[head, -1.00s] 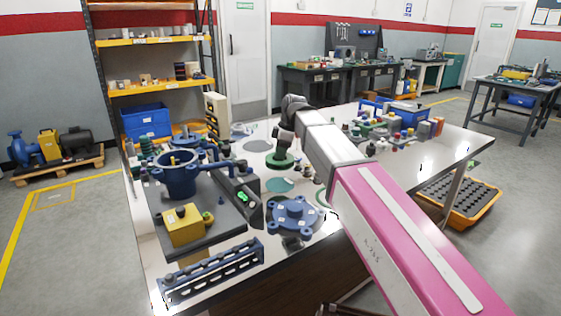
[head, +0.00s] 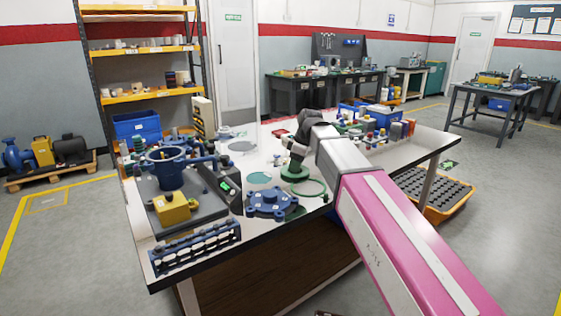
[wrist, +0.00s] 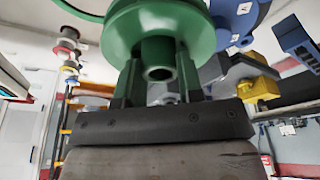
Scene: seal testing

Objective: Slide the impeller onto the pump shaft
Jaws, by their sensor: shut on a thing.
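The green impeller (head: 294,173) is a round disc with a central hub. My gripper (head: 297,158) is shut on it and holds it over the right-centre of the table. In the wrist view the impeller (wrist: 150,22) shows above the gripper (wrist: 158,85), its hub bore between the two fingers. The blue round pump casing (head: 169,172) stands open at the top on a dark base at the left. A small yellowish tip (head: 169,156) shows in its mouth; I cannot tell whether it is the pump shaft. The impeller is apart from the casing.
A blue flanged cover (head: 270,202) lies near the front edge. A yellow block (head: 172,209), a dark box with a green display (head: 226,186) and a blue slotted rack (head: 195,248) surround the casing. A green ring (head: 311,187) lies close to the impeller. Small parts crowd the back right.

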